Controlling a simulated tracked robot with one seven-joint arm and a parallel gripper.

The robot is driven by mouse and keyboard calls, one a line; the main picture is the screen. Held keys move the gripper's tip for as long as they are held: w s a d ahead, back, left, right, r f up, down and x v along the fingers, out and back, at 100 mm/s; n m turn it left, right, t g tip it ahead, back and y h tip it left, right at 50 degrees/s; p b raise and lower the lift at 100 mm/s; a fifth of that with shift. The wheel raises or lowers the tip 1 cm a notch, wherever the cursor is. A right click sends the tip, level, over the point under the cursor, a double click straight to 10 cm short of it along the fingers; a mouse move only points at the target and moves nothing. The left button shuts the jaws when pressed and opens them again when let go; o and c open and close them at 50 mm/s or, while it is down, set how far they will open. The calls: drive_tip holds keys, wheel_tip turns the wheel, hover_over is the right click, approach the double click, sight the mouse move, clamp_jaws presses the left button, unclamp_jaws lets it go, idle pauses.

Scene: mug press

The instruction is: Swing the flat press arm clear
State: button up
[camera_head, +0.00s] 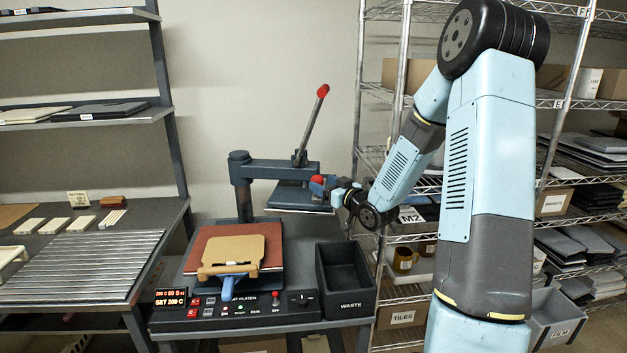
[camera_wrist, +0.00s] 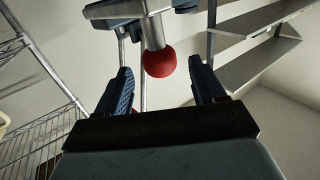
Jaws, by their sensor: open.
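The flat press has a dark blue-grey post and horizontal swing arm (camera_head: 265,170). Its flat upper platen (camera_head: 300,198) hangs at the right end of that arm, off to the right of the lower platen (camera_head: 207,245). A lever with a red tip (camera_head: 322,90) rises from the arm. A red knob (camera_head: 316,186) sits by the upper platen, right at my gripper (camera_head: 328,188). In the wrist view the red ball knob (camera_wrist: 159,62) on a metal stem shows between the two open fingers of my gripper (camera_wrist: 160,85); contact cannot be made out.
A tan board with a blue part under it (camera_head: 233,250) lies on the lower platen. A control box (camera_head: 240,306) is in front. A black waste bin (camera_head: 346,280) stands to the right. Wire shelving (camera_head: 400,90) is close behind my arm; a side table (camera_head: 90,265) is left.

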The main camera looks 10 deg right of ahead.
sight(314, 178)
drive_tip(key=shift+x, duration=3.05)
drive_tip(key=shift+c, duration=0.3)
clamp_jaws()
